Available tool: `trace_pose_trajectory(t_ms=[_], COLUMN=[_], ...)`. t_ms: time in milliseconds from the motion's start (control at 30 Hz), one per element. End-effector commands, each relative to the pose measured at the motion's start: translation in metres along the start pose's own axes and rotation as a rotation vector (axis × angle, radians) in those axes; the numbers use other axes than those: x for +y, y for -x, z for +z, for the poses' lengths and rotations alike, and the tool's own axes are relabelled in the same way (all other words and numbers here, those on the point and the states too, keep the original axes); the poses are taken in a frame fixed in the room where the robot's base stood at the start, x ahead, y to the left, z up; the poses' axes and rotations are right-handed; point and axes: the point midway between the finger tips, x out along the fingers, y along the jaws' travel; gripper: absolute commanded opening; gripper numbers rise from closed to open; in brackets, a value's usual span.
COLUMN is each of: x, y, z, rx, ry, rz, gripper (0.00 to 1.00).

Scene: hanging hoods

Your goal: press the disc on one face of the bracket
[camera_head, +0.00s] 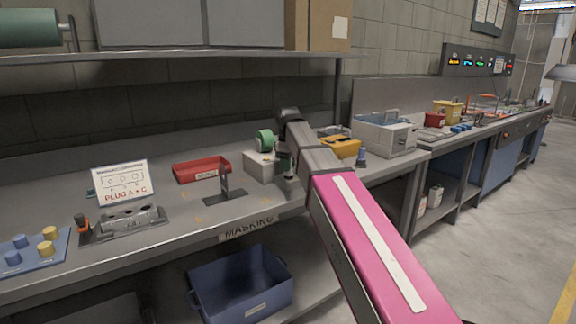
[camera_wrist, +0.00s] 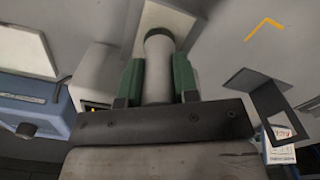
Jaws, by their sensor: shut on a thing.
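My gripper (camera_wrist: 157,75) is shut on a pale grey cylindrical piece (camera_wrist: 158,58), with one green finger on either side of it. A pale plate (camera_wrist: 185,22) shows beyond the piece; I cannot tell if the two are joined. In the head view my gripper (camera_head: 286,168) is low over the bench, partly hidden by my arm. A dark grey bracket (camera_head: 224,186) with an upright face stands on a flat base, left of my gripper and apart from it. It also shows at the right of the wrist view (camera_wrist: 262,95). I cannot make out a disc.
A white box (camera_head: 259,166) with a green roll (camera_head: 265,140) stands close beside my gripper. A red tray (camera_head: 202,170) lies behind the bracket. A fixture plate (camera_head: 124,225) and a sign (camera_head: 121,181) are at left. A shelf (camera_head: 180,54) overhangs the bench.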

Motion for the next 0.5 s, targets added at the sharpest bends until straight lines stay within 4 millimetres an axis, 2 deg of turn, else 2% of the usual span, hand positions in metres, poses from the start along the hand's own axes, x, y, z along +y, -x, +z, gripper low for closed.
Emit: trace_pose_trajectory(t_ms=[167, 500], x=[0.0, 0.0], y=[0.003, 0.026], z=[0.0, 0.0], rx=[-0.001, 0.0], ry=[0.0, 0.0], rz=[-0.001, 0.0], gripper=[0.13, 0.13])
